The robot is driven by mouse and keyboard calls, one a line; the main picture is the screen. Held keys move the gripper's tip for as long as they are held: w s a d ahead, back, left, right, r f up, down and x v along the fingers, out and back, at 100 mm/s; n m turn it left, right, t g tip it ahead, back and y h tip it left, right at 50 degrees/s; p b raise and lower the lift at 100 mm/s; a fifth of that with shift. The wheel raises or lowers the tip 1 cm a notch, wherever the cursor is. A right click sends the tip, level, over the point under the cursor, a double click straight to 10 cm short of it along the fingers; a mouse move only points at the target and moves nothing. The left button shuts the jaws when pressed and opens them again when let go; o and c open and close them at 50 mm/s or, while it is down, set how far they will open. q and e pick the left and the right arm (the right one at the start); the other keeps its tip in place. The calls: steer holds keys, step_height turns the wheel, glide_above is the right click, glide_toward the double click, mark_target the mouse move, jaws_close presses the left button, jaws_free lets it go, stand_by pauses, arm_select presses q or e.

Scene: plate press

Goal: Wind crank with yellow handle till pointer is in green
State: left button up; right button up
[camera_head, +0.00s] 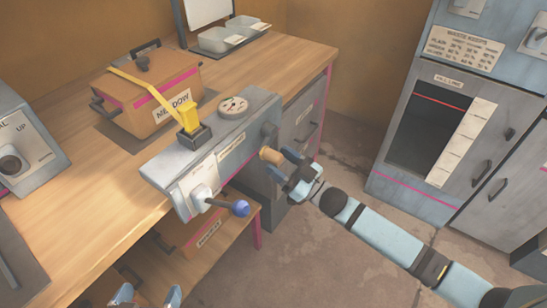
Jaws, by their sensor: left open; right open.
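A grey press unit (215,150) sits at the table's front edge. On its front right is a crank arm (269,134) with a tan-yellow handle (271,155). My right gripper (281,163) is open at this handle, its fingers beside the handle's outer end; I cannot tell if they touch it. A round white dial (233,106) stands on top of the unit; its pointer and any green zone are too small to read. My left gripper (146,296) is open and empty at the bottom edge, away from the unit, only partly in view.
A second lever with a blue knob (240,208) sticks out of the unit's front left. A control box (25,145) is at left, a grey cabinet (430,125) at right. The floor between is free.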

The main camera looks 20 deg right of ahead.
arm_select(q)
steer(key=shift+w+d+r, duration=0.15)
steer(key=shift+d+r, duration=0.05)
steer(key=shift+r, duration=0.15)
arm_select(e)
steer(key=shift+x, duration=1.2)
jaws_close()
arm_select(q)
steer(key=shift+a, duration=0.1)
steer(key=shift+a, duration=0.1)
arm_select(e)
steer(key=shift+r, duration=0.15)
